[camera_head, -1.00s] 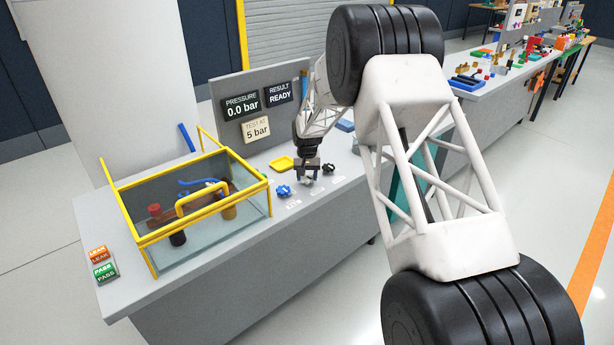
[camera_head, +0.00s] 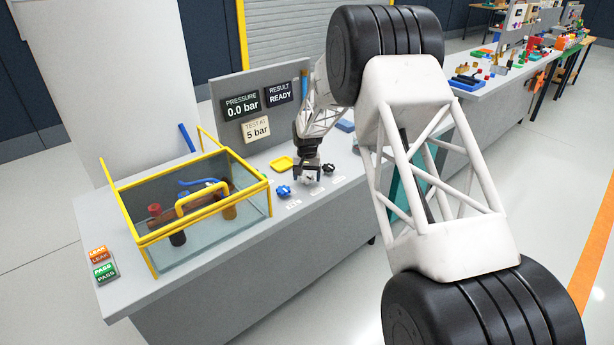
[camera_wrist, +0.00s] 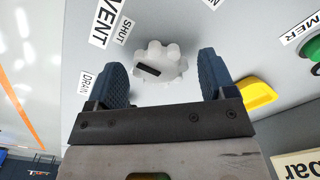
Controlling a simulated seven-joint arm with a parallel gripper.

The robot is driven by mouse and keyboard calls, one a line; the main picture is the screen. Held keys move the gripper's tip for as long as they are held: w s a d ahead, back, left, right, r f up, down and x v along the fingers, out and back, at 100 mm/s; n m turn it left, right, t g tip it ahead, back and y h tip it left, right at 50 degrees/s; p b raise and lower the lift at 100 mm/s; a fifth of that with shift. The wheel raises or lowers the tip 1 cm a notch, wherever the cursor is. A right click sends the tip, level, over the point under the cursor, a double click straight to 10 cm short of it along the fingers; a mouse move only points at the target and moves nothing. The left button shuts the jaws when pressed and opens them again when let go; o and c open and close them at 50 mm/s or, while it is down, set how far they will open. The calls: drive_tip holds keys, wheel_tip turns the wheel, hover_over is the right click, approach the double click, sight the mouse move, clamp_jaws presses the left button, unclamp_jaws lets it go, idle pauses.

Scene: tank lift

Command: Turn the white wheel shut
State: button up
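The white wheel (camera_wrist: 160,62) is a lobed knob with a dark bar mark on its face. It sits on the grey bench top, and in the head view it shows small (camera_head: 308,180) under my gripper. My gripper (camera_wrist: 161,82) is open, with one blue-padded finger on either side of the wheel and a gap to each. In the head view my gripper (camera_head: 307,176) points down at the bench. I cannot tell whether the fingers are down at the wheel's height.
A blue wheel (camera_head: 284,191) stands left of my gripper and a black wheel (camera_head: 329,169) right of it. A yellow tray (camera_head: 281,163) lies behind. A glass tank (camera_head: 215,235) with a yellow frame stands further left. A green button (camera_wrist: 312,48) is at the wrist view's right edge.

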sight(307, 177)
drive_tip(key=shift+r, duration=0.1)
drive_tip(key=shift+r, duration=3.8)
drive_tip(key=shift+r, duration=0.1)
drive_tip(key=shift+s+d+r, duration=0.15)
drive_tip(key=shift+d+r, duration=0.05)
drive_tip(key=s+d+r+t, duration=0.1)
drive_tip(key=s+d+r, duration=0.9)
drive_tip(key=s, duration=0.4)
drive_tip(key=s+d+r, duration=0.7)
drive_tip(key=s+r, duration=0.5)
drive_tip(key=s, duration=0.1)
drive_tip(key=s+d, duration=0.3)
drive_tip(key=s, duration=0.8)
drive_tip(key=s+d+t, duration=0.1)
drive_tip(key=s+d, duration=0.2)
drive_tip(key=s, duration=0.8)
drive_tip(key=s+d, duration=0.3)
drive_tip(key=s, duration=0.9)
drive_tip(key=shift+d+f+t, duration=0.25)
drive_tip(key=shift+f+t, duration=0.05)
drive_tip(key=shift+f, duration=0.15)
